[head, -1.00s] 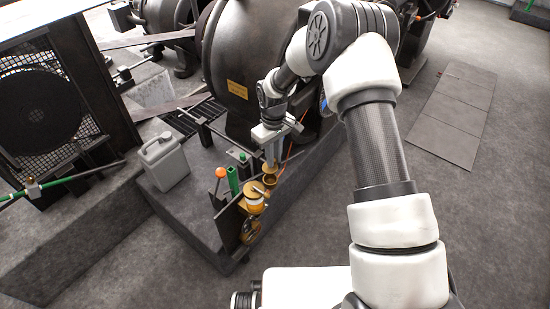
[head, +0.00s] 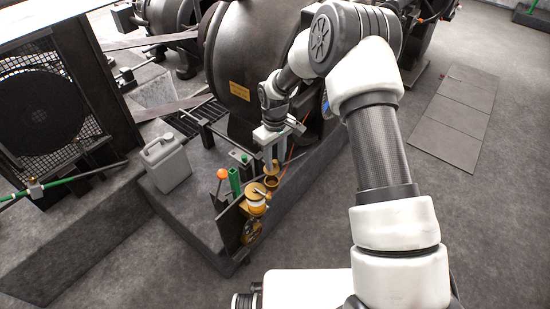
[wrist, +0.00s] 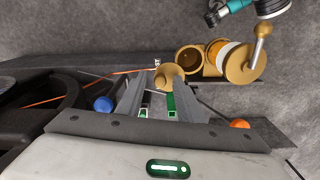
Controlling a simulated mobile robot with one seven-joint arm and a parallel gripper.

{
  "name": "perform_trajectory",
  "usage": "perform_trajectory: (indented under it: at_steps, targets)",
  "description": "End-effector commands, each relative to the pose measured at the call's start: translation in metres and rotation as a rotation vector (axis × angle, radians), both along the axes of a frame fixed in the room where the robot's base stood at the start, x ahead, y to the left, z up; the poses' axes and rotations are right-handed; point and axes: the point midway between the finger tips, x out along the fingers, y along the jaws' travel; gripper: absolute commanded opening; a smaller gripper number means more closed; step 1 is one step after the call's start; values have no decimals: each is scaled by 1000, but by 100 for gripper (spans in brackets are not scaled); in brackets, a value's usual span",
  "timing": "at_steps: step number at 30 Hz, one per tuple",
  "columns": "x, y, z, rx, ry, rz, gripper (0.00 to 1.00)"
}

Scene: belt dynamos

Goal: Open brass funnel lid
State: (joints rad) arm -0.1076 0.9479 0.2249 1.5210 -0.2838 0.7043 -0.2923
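The brass funnel (wrist: 190,58) is a small round cup on the machine's edge, and its dark inside shows in the wrist view. It also shows in the head view (head: 271,183). Its round brass lid (wrist: 170,76) stands off to the side of the cup, apart from the opening. My gripper (wrist: 160,84) points down at the lid with its two grey fingers apart. The lid's disc shows between the fingertips, with a gap at the left finger; contact on the right is unclear. In the head view my gripper (head: 272,158) is just above the funnel.
A brass and white oiler with a handle (head: 256,199) stands beside the funnel. An orange knob (head: 222,173) and a green square tube (head: 235,181) rise close by. A grey jerrycan (head: 165,162) stands left on the plinth. The large dark machine housing (head: 245,60) is behind.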

Motion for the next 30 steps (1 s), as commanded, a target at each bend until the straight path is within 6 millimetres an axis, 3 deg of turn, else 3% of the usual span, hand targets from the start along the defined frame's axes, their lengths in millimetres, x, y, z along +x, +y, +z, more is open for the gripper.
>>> perform_trajectory:
  at_steps: [5,21,30]
  targets:
    - [1,0,12,1,-2,0,34]
    - [1,0,136,1,-4,-1,34]
    - [0,0,172,1,-1,-1,34]
